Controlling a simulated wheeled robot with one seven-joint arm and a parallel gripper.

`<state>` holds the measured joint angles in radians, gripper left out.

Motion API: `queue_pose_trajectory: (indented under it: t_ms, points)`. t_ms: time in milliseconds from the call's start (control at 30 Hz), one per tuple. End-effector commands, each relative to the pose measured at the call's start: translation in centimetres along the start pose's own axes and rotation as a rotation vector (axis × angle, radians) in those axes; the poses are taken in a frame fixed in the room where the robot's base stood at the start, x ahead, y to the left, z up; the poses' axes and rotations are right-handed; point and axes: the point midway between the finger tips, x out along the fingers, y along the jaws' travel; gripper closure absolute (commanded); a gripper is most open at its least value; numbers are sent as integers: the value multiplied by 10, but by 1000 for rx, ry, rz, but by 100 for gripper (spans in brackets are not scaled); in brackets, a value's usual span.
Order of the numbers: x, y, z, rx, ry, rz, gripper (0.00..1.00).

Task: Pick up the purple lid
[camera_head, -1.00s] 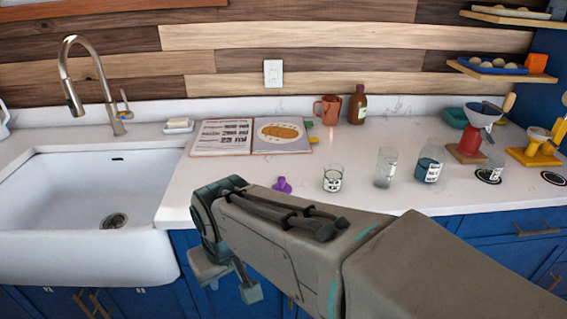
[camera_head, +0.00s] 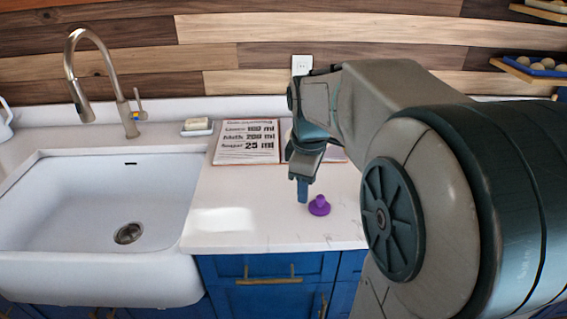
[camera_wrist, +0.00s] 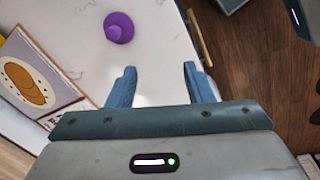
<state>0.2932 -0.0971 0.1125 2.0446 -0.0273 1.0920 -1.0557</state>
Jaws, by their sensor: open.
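The purple lid (camera_head: 319,206) lies on the white counter near its front edge, a round disc with a knob on top. In the wrist view the lid (camera_wrist: 119,27) is ahead of my fingers and to the left, apart from them. My gripper (camera_wrist: 158,72) is open and empty, its two blue fingers spread. In the head view my gripper (camera_head: 302,192) hangs just left of the lid, pointing down over the counter; only one finger shows clearly.
An open recipe book (camera_head: 247,146) lies behind the gripper. The white sink (camera_head: 95,205) is to the left, with a tap (camera_head: 75,90) and a soap dish (camera_head: 197,127). My arm hides the right part of the counter. Bare counter (camera_head: 225,215) lies left of the lid.

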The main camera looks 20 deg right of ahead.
Motion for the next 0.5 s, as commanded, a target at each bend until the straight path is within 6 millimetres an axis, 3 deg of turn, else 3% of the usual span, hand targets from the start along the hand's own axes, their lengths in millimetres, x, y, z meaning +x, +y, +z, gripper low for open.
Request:
queue_pose_trajectory:
  t_ms: [33,200,367,500]
  points:
    - [-3,19,0,-85,-7,-17,53]
    - [-4,66,4,-384,-7,-67,53]
    - [-3,94,9,-571,8,-96,53]
    - [0,105,12,-650,16,-109,53]
